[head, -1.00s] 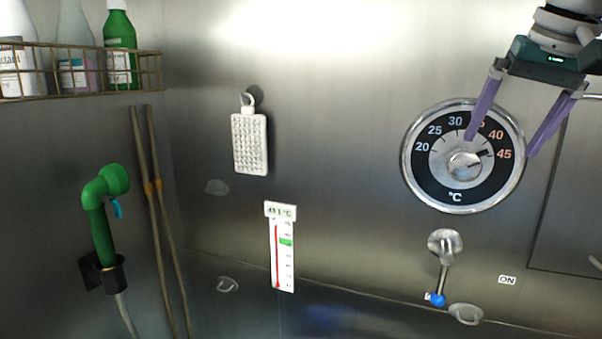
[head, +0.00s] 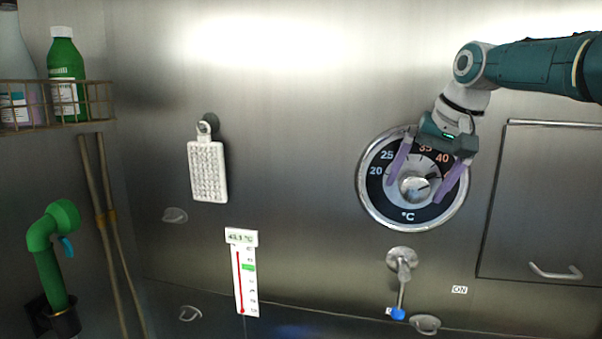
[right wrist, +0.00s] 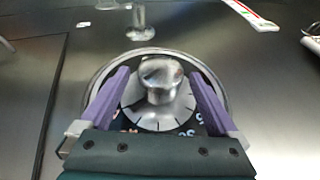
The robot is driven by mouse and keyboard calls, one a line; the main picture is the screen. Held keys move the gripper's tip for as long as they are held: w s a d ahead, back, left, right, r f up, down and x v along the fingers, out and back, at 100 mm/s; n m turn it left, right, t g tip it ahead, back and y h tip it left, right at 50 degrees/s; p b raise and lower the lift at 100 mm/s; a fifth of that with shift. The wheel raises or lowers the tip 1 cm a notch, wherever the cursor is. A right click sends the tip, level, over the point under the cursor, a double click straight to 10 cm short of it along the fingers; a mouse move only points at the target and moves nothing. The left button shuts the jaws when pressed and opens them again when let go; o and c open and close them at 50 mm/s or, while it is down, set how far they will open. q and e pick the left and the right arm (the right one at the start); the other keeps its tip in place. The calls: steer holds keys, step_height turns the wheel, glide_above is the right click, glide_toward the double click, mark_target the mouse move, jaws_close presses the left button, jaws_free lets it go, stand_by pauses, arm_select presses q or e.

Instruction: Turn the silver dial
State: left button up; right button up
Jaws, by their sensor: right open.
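The silver dial's round knob (head: 413,189) sits at the centre of a black temperature face with a chrome rim (head: 362,193) on the steel wall. A dark mark on the knob points right, at the upper end of the scale. My right gripper (head: 414,192) is open, its purple fingers on either side of the knob. In the right wrist view the knob (right wrist: 161,80) stands between the fingers (right wrist: 159,76), with gaps visible on both sides. The gripper hides part of the numbers. My left gripper is not in view.
Below the dial is a silver lever (head: 401,270) with a blue tip, beside an ON label (head: 459,290). A white thermometer (head: 243,275) and a white bristled block (head: 208,170) are to the left. A handled panel (head: 545,215) is at right.

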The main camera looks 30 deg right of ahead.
steer(key=shift+f, duration=0.15)
steer(key=shift+c, duration=0.3)
steer(key=c, duration=1.3)
steer(key=shift+w+a+f+g+b, duration=0.15)
steer(key=shift+g+b, duration=0.15)
steer(key=shift+b, duration=0.15)
steer(key=shift+h+b, duration=0.3)
steer(key=shift+h, duration=0.2)
steer(key=shift+r, duration=0.2)
steer(key=o, duration=1.4)
steer(key=shift+c, duration=0.2)
